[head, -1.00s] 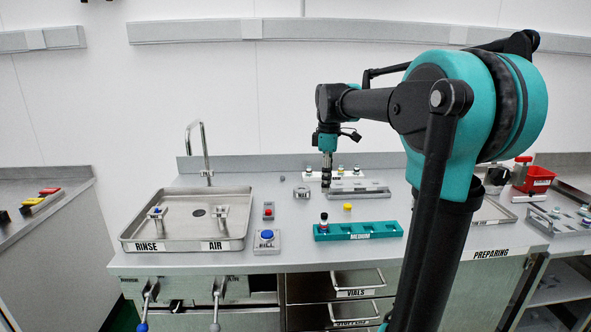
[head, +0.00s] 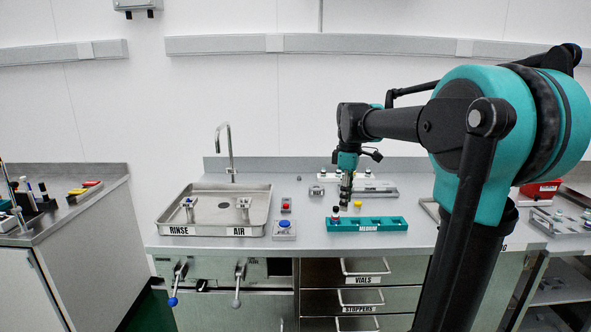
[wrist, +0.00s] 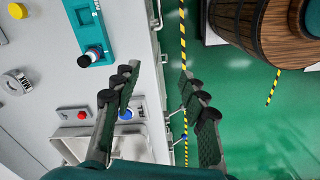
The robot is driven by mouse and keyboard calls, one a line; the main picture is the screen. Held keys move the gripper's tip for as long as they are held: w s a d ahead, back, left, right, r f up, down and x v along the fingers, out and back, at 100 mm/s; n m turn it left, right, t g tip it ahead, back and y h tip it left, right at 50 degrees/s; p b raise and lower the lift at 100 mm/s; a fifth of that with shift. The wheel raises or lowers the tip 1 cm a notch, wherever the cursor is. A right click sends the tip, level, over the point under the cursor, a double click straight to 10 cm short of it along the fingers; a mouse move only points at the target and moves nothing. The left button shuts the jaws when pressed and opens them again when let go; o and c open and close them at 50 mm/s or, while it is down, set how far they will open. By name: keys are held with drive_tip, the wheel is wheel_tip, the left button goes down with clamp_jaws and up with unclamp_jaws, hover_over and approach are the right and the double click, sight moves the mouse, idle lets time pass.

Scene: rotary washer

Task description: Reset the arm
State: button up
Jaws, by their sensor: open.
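My gripper (head: 345,193) hangs pointing down from my arm, above the bench (head: 300,245), near the teal rack labelled MEDIUM (head: 395,224). In the wrist view my gripper (wrist: 158,92) has its dark fingers spread wide with nothing between them. That view looks past the fingers to the bench edge and the green floor. A dark-capped vial (head: 335,213) stands at the left end of the rack, apart from the fingers.
A steel sink tray (head: 262,212) labelled RINSE and AIR is at left. A blue button (head: 284,224) and a red button (head: 286,206) lie between it and the rack. A wooden barrel (wrist: 240,25) stands beyond the bench edge. The floor (wrist: 270,130) looks clear.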

drive_tip(key=s+d+f+m+t, duration=0.2)
drive_tip(key=s+f+m, duration=0.5)
drive_tip(key=s+f, duration=0.3)
drive_tip(key=s+d+f+m+t, duration=0.2)
drive_tip(key=s+f+m, duration=0.5)
drive_tip(key=s+f, duration=0.4)
wheel_tip(320, 180, down, 3)
drive_tip(key=shift+s+r, duration=0.15)
